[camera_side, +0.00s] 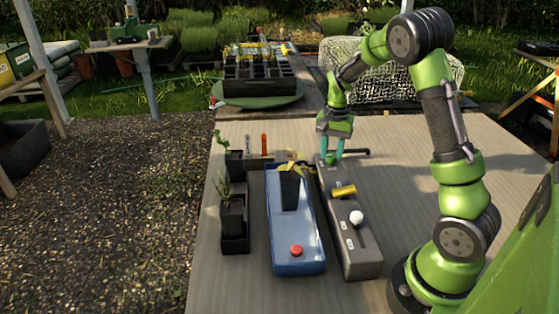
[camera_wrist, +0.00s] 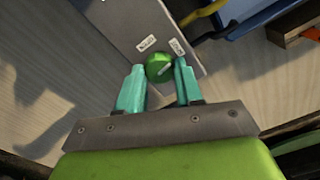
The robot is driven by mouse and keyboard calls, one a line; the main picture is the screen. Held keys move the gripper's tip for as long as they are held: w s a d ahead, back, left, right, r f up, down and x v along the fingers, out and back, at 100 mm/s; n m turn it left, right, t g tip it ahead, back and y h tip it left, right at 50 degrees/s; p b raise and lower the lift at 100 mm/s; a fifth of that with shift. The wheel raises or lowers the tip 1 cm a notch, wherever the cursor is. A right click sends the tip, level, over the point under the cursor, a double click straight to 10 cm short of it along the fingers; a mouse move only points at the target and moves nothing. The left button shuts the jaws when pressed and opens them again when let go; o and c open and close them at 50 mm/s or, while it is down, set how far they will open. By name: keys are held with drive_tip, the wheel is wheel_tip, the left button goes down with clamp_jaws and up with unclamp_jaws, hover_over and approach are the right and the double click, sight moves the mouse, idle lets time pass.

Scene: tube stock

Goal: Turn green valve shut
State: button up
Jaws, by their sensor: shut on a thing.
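The green valve (camera_wrist: 158,68) is a round knob with a pale mark on it, at the end of a grey panel (camera_wrist: 130,22) with white labels. My gripper (camera_wrist: 160,72) has its two teal fingers on either side of the valve and is shut on it. In the side view my gripper (camera_side: 333,152) points down at the far end of the long grey panel (camera_side: 355,250), and its fingers hide the valve there.
The panel also carries a yellow handle (camera_side: 344,191) and a white knob (camera_side: 356,217). Potted seedlings (camera_side: 233,215) stand further left. The table's right side is clear.

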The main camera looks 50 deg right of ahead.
sight(332, 154)
drive_tip(key=shift+m, duration=0.7)
drive_tip(key=o, duration=1)
drive_tip(key=shift+o, duration=0.2)
drive_tip(key=shift+r, duration=0.1)
wheel_tip(332, 154, up, 17)
